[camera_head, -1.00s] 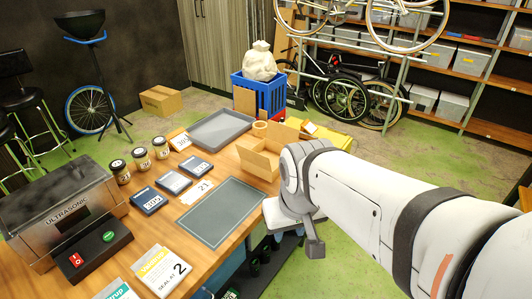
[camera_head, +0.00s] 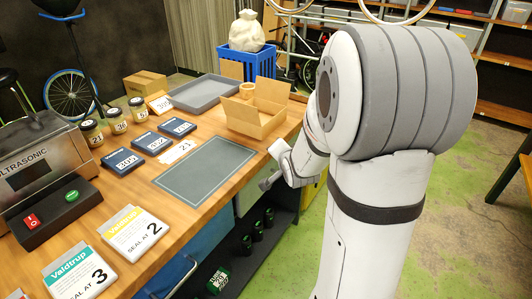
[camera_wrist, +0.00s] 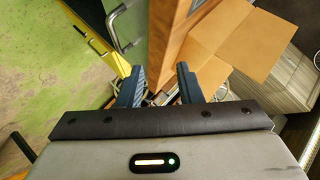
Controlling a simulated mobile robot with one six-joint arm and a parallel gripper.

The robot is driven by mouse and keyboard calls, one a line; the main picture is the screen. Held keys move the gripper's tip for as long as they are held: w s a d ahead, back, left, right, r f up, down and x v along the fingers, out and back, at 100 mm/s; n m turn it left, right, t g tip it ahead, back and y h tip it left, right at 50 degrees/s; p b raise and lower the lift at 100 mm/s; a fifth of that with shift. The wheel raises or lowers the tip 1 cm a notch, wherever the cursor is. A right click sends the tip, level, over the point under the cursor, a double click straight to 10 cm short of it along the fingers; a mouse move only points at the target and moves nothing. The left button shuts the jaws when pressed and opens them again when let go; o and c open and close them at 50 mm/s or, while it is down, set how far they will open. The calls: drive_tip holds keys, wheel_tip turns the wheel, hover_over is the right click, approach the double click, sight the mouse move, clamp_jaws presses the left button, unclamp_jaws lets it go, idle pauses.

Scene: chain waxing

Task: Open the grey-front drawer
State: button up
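The grey-front drawer (camera_head: 250,196) is under the right end of the workbench, partly hidden by my arm. In the wrist view, what looks like its grey front (camera_wrist: 134,22) is at the top, left of the wooden bench edge, with a metal bar handle (camera_wrist: 114,32). My gripper (camera_head: 270,180) is by the bench's front edge in the head view. In the wrist view my gripper (camera_wrist: 159,86) is open and empty, its dark fingers apart. The handle lies beyond the fingertips, up and left, and is not touched. The drawer looks closed.
A blue drawer front (camera_head: 208,238) and a yellow one (camera_head: 312,190) flank the grey one. The bench (camera_head: 215,160) carries a grey mat (camera_head: 205,170) and an open cardboard box (camera_head: 253,118) near its edge. A low dark shelf (camera_head: 240,262) holds jars. Green floor is clear at right.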

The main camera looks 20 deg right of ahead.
drive_tip(key=w+d+f+m+t+b, duration=0.2)
drive_tip(key=d+f+m+t+b, duration=0.25)
drive_tip(key=f, duration=0.35)
drive_tip(key=w+d+f+m+t+b, duration=0.2)
drive_tip(key=d+f+m+t+b, duration=0.15)
drive_tip(key=f+b, duration=0.3)
drive_tip(key=shift+m+g, duration=0.4)
drive_tip(key=shift+m, duration=0.1)
drive_tip(key=w, duration=0.7)
drive_tip(key=shift+r, duration=0.2)
clamp_jaws()
drive_tip(key=shift+a, duration=0.1)
